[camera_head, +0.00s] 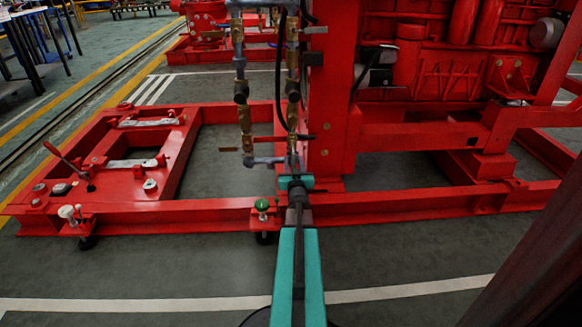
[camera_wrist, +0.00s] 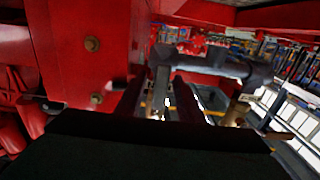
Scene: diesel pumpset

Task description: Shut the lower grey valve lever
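My gripper (camera_head: 297,180) is at the foot of the vertical pipes, in front of the red post. In the wrist view the two dark fingers of my gripper (camera_wrist: 158,98) stand apart. A narrow grey upright piece (camera_wrist: 161,85), which looks like the valve lever, shows between them; I cannot tell whether either finger touches it. A grey horizontal pipe (camera_wrist: 215,64) runs just beyond the fingertips. It also shows in the head view as the low grey pipe (camera_head: 265,160). In the head view my gripper hides the lever area.
The red post (camera_wrist: 90,50) with bolts is close on the left in the wrist view. Brass-coloured pipe fittings (camera_head: 245,120) rise above my gripper. Open floor (camera_head: 150,265) lies in front.

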